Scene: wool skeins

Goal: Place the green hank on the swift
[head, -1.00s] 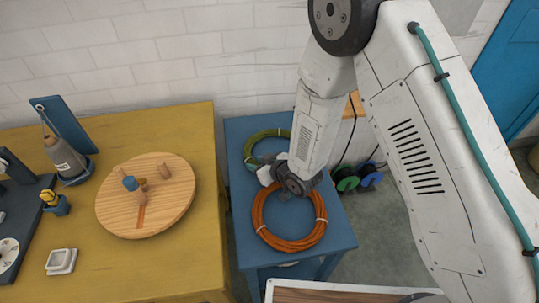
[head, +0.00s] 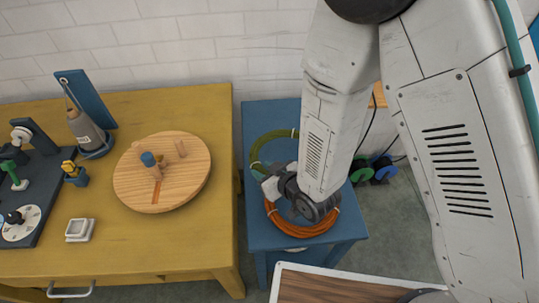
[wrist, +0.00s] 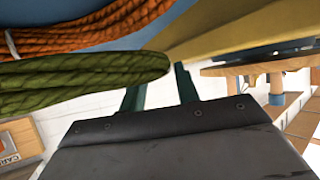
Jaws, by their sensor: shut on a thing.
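The green hank (head: 268,143) is a coiled ring tied with pale bands, over the back of the blue side table. My gripper (head: 257,168) is shut on its near left part; the arm hides some of the ring. In the wrist view the green hank (wrist: 80,80) runs across the teal fingers (wrist: 160,88). I cannot tell how far above the table it is. The swift (head: 135,190) is a round wooden disc with upright pegs, one blue-topped, on the yellow table to the left. Its rim also shows in the wrist view (wrist: 255,68).
An orange hank (head: 300,232) lies on the blue table (head: 258,238), partly under my arm. A gap separates the tables.

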